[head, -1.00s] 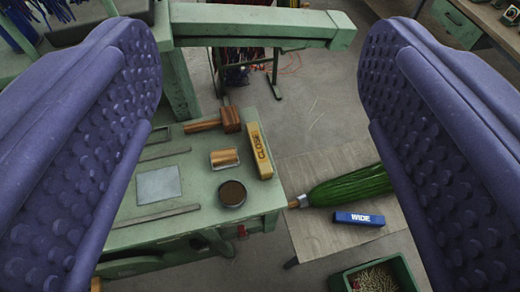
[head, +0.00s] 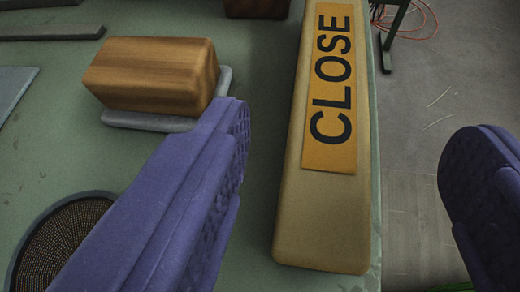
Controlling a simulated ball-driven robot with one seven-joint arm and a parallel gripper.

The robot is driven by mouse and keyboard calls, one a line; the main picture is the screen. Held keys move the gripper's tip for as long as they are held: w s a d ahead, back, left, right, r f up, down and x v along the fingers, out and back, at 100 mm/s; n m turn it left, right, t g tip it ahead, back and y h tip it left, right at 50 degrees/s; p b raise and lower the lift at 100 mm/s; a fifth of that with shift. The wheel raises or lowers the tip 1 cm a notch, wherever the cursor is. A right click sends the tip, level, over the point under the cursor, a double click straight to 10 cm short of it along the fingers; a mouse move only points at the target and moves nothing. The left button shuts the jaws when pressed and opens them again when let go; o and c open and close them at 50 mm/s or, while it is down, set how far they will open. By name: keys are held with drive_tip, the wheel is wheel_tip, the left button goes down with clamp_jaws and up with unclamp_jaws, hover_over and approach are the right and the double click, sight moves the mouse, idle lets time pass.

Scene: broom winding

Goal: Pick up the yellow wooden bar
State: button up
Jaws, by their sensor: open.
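The yellow wooden bar (head: 318,215) lies lengthwise on the green bench top, along its right edge. It bears an orange label with the word CLOSE. My gripper (head: 345,150) is open, with purple padded fingers. The left finger is to the left of the bar, over the bench. The right finger is to the right of the bar, beyond the bench edge. The bar shows between them, and neither finger visibly touches it. The gap between the bar and the right finger looks wider than that on the left.
A brown wooden block (head: 150,75) on a grey plate stands left of the bar. A round dark mesh-topped thing (head: 62,240) is at the lower left, partly behind the left finger. The green bench (head: 262,60) ends just right of the bar. Grey floor (head: 430,85) lies beyond.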

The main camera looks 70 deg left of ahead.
sight(332, 83)
drive_tip(key=b+x, duration=0.1)
drive_tip(key=x, duration=0.2)
drive_tip(key=b+x, duration=0.1)
drive_tip(key=x, duration=0.3)
drive_tip(key=shift+s+a+f+b, duration=0.1)
drive_tip(key=shift+f+b, duration=0.2)
drive_tip(key=shift+f, duration=0.05)
drive_tip(key=shift+a, duration=0.2)
drive_tip(key=c, duration=1.2)
drive_tip(key=shift+c, duration=0.5)
drive_tip(key=shift+r, duration=0.2)
